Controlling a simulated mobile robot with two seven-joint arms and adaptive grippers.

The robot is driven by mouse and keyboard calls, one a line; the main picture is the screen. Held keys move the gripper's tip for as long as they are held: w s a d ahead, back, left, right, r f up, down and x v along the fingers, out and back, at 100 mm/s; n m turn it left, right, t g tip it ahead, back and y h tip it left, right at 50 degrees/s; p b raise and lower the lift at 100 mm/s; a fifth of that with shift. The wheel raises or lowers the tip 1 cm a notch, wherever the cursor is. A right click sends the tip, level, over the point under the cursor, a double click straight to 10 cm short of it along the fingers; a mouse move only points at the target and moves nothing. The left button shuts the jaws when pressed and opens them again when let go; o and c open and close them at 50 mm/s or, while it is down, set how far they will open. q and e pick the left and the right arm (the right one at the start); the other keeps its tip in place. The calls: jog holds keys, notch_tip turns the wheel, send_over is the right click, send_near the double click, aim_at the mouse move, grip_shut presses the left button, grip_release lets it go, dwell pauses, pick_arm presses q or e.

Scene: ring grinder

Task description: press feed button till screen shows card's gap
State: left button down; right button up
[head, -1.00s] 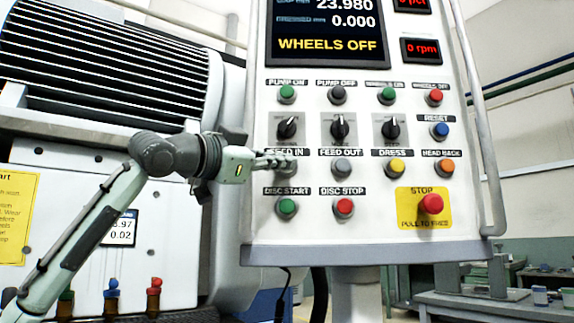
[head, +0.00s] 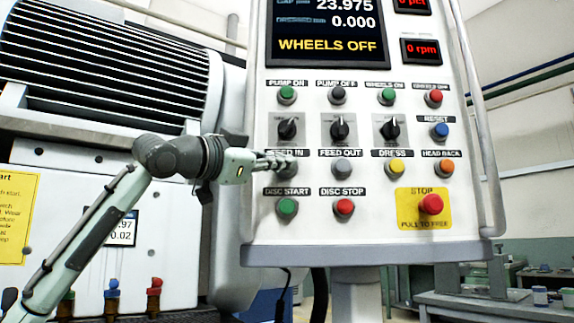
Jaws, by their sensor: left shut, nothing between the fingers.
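My left gripper (head: 280,163) is shut and empty, with its fingertips at the grey feed in button (head: 289,172) on the panel; it appears to touch it and covers part of it. The screen (head: 326,30) reads 23.975 on its gap line, 0.000 below that, and "WHEELS OFF" in yellow. The grey feed out button (head: 342,168) is to the right. A card (head: 123,231) on the machine front is partly hidden by my left arm; the digits ".97" and "0.02" show. My right gripper is not in view.
Close around the fingertips are the green disc start button (head: 288,207) below and a black selector knob (head: 288,128) above. A red stop button (head: 431,204) on yellow is at the panel's lower right. A rail (head: 480,130) runs along the panel's right edge.

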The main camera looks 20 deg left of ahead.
pick_arm(q)
jog(key=shift+f, duration=0.1)
jog(key=shift+s+d, duration=0.3)
jog(key=shift+s, duration=0.55)
jog(key=s, duration=0.1)
jog(key=s+d, duration=0.1)
jog(key=s, duration=0.2)
jog(key=shift+s+d, duration=0.3)
jog(key=shift+s, duration=0.1)
jog(key=shift+d+b, duration=0.1)
jog(key=shift+b, duration=0.2)
dwell(1.4)
